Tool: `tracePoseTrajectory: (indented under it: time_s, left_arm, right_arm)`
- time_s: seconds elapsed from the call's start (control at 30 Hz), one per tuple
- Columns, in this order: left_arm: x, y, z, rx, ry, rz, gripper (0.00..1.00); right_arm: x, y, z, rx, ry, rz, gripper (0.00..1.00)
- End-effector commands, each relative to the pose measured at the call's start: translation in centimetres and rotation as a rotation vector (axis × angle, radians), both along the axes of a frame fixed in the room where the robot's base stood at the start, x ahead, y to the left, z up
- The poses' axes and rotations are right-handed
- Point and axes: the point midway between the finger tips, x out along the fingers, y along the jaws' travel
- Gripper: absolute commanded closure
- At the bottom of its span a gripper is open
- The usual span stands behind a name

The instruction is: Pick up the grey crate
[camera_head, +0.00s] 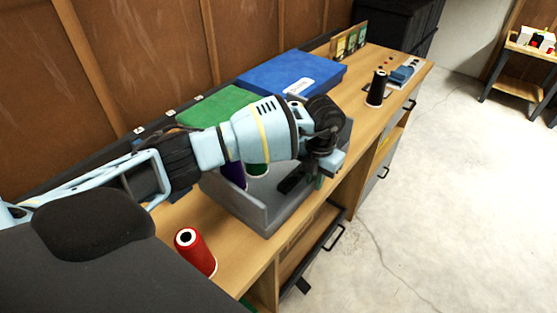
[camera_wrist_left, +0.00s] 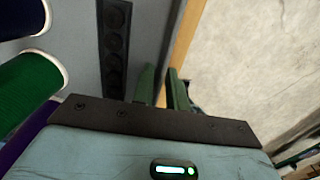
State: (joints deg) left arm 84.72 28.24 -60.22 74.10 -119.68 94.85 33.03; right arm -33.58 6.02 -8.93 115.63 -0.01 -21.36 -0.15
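The grey crate (camera_head: 262,213) stands on the wooden workbench, partly hidden under my left arm. A purple spool (camera_head: 235,174), a green spool (camera_head: 258,170) and a dark strip (camera_head: 290,183) are inside it. My left gripper (camera_head: 318,180) points down at the crate's right wall. In the left wrist view its two green-padded fingers (camera_wrist_left: 162,88) are close together, one on each side of the thin crate wall (camera_wrist_left: 150,40), and appear shut on it. The spools also show at the left of that view. My right gripper is not in view.
A red spool (camera_head: 195,252) stands on the bench in front of the crate. A green box (camera_head: 212,108), a blue box (camera_head: 290,76) and a black spool (camera_head: 377,88) are farther back. Wooden wall behind the bench; open concrete floor (camera_head: 440,190) to the right.

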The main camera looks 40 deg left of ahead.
Motion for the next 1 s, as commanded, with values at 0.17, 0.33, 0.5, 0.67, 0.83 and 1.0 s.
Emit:
tracePoseTrajectory:
  time_s: [0.17, 0.33, 0.5, 0.67, 0.83, 1.0]
  left_arm:
    - [0.0, 0.0, 0.0, 0.0, 0.0, 0.0, 1.0]
    - [0.0, 0.0, 0.1, 0.0, 0.0, 0.0, 1.0]
    - [0.1, 0.1, 0.3, 0.002, -0.005, 0.0, 1.0]
    - [0.2, 0.0, 0.8, 0.001, -0.006, 0.0, 1.0]
    - [0.2, 0.1, 2.9, 0.001, -0.009, -0.001, 1.0]
    - [0.2, 0.1, 5.8, 0.001, -0.009, 0.0, 1.0]
  right_arm:
    - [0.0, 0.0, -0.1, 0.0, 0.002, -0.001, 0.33]
    - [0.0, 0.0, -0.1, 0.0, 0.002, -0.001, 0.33]
    - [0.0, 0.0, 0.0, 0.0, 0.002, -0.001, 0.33]
    - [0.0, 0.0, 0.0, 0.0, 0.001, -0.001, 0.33]
    - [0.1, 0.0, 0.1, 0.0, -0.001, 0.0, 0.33]
    - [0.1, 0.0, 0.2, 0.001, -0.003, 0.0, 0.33]
